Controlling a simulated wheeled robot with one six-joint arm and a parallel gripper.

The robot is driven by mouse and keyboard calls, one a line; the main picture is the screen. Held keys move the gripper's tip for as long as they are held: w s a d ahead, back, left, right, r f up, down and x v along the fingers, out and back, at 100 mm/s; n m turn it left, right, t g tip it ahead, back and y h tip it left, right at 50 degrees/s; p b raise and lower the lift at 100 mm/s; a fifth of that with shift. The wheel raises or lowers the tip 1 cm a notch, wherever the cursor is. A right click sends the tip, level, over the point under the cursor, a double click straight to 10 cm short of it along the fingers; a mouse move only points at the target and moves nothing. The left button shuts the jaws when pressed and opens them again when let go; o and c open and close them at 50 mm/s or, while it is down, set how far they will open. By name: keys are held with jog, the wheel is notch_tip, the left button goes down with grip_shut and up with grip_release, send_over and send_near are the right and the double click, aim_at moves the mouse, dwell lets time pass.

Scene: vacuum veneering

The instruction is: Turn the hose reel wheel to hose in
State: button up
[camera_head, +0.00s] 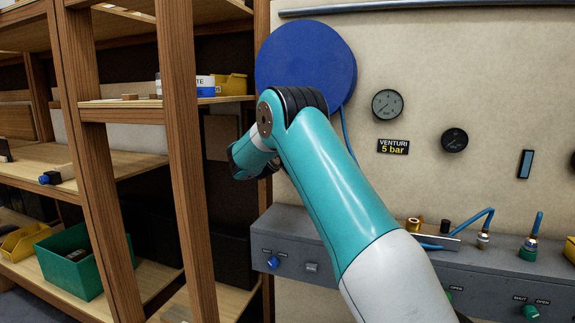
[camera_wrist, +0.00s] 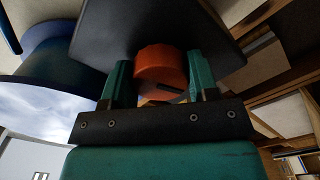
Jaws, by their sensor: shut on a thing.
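The hose reel shows as a large blue disc (camera_head: 305,58) on the wall in the head view, with a blue hose (camera_head: 346,135) hanging from its right side. In the wrist view a blue round body (camera_wrist: 55,50), which looks like the reel, is at the left. My gripper (camera_wrist: 157,68) has its teal fingers on either side of an orange round knob (camera_wrist: 160,62) and is shut on it. A dark flat panel (camera_wrist: 185,25) lies behind the knob. Whether the knob belongs to the reel wheel cannot be told. In the head view my arm hides the fingers and knob.
Wooden shelving (camera_head: 180,150) stands close on the left, with a yellow bin (camera_head: 231,84) and a green crate (camera_head: 70,238). A grey valve bench (camera_head: 375,262) with knobs and hoses runs below the reel. Gauges (camera_head: 387,104) are on the wall to the right.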

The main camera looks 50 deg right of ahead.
jog(key=m+b, duration=0.3)
jog(key=b, duration=0.2)
jog(key=m+b, duration=0.2)
jog(key=shift+f+m, duration=0.3)
jog(key=shift+f, duration=0.05)
jog(key=m+b, duration=0.1)
jog(key=b, duration=0.1)
jog(key=m+b, duration=0.2)
jog(key=shift+r+m, duration=0.2)
jog(key=shift+m, duration=0.1)
jog(key=shift+r, duration=0.1)
jog(key=o, duration=0.9)
jog(key=b+v, duration=0.2)
jog(key=v, duration=1.5)
jog(key=shift+a, duration=0.25)
